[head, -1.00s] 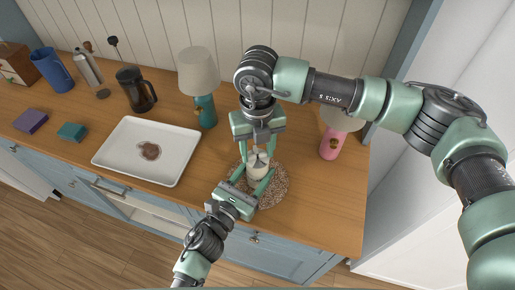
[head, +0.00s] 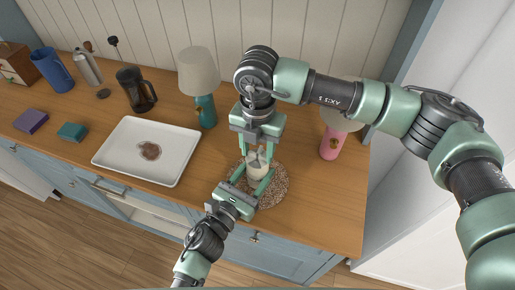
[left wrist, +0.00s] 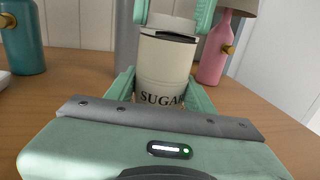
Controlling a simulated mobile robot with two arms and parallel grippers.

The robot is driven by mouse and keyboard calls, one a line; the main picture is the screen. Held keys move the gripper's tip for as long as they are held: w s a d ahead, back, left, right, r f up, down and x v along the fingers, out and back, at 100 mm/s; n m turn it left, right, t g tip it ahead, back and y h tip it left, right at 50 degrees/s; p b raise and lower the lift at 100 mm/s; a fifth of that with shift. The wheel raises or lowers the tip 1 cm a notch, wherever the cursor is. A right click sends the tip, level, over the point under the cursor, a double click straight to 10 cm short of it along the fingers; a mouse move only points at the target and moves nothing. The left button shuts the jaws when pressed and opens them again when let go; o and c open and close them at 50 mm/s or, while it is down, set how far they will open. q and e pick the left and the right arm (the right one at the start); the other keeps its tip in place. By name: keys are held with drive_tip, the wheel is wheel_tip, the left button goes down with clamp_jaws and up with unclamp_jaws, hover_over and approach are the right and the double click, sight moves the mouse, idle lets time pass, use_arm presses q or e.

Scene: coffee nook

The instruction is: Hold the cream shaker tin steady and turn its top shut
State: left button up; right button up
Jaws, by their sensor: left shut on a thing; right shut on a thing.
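The cream shaker tin (head: 257,172) stands upright on a round speckled mat (head: 279,187) near the counter's front edge. In the left wrist view the cream tin (left wrist: 163,68) shows dark "SUGAR" lettering, partly cut off by my left gripper, and a dark opening or gap below its top (left wrist: 172,24). My left gripper (head: 258,178) comes from the front and is shut on the tin's body, one finger on each side. My right gripper (head: 257,157) reaches down from above and is shut on the top. Its fingers hide part of the top in the head view.
A teal lamp (head: 205,108) stands behind left and a pink lamp (head: 331,145) behind right. A white tray (head: 118,161) with a brown patch lies left. A French press (head: 135,92), blue pitcher (head: 49,68) and small boxes stand further left.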

sight(258, 154)
use_arm(q)
drive_tip(key=shift+s, duration=0.1)
use_arm(e)
drive_tip(key=shift+w, duration=0.2)
drive_tip(key=o, duration=1.2)
drive_tip(key=shift+o, duration=0.9)
drive_tip(key=shift+s, duration=0.15)
wheel_tip(258, 154, up, 12)
use_arm(q)
drive_tip(key=o, duration=1.6)
drive_tip(key=shift+c, duration=0.2)
